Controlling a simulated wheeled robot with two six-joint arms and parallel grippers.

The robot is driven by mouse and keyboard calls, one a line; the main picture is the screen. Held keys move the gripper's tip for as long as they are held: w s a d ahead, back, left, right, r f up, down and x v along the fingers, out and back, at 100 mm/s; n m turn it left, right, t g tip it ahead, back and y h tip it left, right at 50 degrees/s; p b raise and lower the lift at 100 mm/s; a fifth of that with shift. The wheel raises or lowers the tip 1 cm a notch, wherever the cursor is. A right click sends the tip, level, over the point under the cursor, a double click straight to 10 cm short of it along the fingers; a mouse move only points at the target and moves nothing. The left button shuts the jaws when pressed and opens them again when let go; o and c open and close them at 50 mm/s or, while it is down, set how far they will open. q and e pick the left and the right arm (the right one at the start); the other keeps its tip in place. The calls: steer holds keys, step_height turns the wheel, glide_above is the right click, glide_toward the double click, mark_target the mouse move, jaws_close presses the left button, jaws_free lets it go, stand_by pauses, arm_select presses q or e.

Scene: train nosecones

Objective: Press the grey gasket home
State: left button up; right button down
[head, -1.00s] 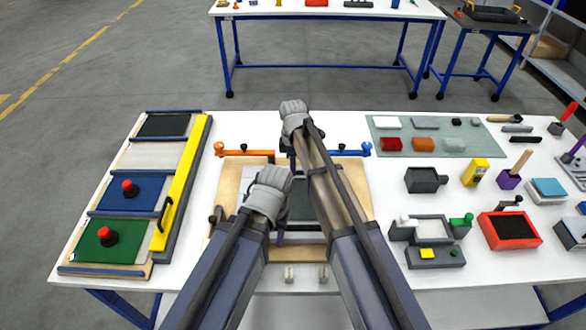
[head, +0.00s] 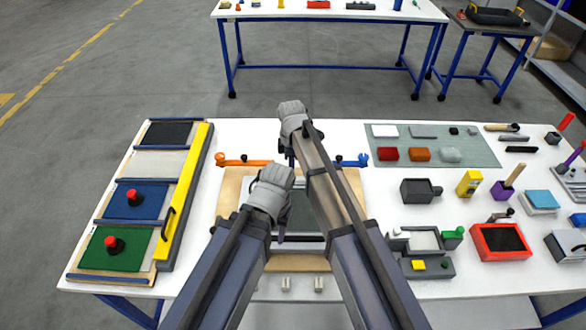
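A wooden board (head: 231,188) lies at the table's middle front with a dark panel (head: 302,213) on it. Grey edging shows around the panel, but my arms cover much of it. I cannot tell for sure which part is the grey gasket or how deep it sits. My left gripper (head: 272,190), grey and glove-like, is over the board's left part. My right gripper (head: 292,114) is beyond the board's far edge, between the orange and blue levers. Both are seen from behind and above, so their fingertips are hidden.
An orange lever (head: 245,162) and a blue lever (head: 352,161) lie behind the board. At left is a rack with a yellow bar (head: 184,195) and red-knobbed panels. At right stand a grey-green mat (head: 470,150), blocks and a red tray (head: 500,255). A second table (head: 340,12) stands behind.

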arm_select(q)
step_height(320, 180, up, 9)
steer(key=p, duration=0.7)
steer(key=shift+f, duration=0.15)
arm_select(e)
step_height(320, 180, up, 9)
steer(key=shift+w+f, duration=0.15)
steer(key=shift+f, duration=0.05)
arm_select(q)
steer(key=shift+a, duration=0.1)
arm_select(e)
steer(key=shift+a, duration=0.1)
steer(key=s+d+m, duration=1.7)
steer(key=s+d, duration=0.1)
arm_select(q)
step_height(320, 180, down, 8)
steer(key=b, duration=0.7)
steer(key=shift+b, duration=0.35)
arm_select(e)
steer(key=s+a+f+n, duration=0.1)
steer(key=s+a+f, duration=0.1)
steer(key=a, duration=0.1)
steer(key=s+a+f, duration=0.2)
steer(key=a+f, duration=0.1)
steer(key=a, duration=0.1)
steer(key=s+a+f+n+h, duration=0.1)
steer(key=a+f, duration=0.2)
steer(key=shift+s+a+n, duration=0.3)
steer(key=shift+s+a, duration=0.2)
steer(key=shift+s, duration=0.05)
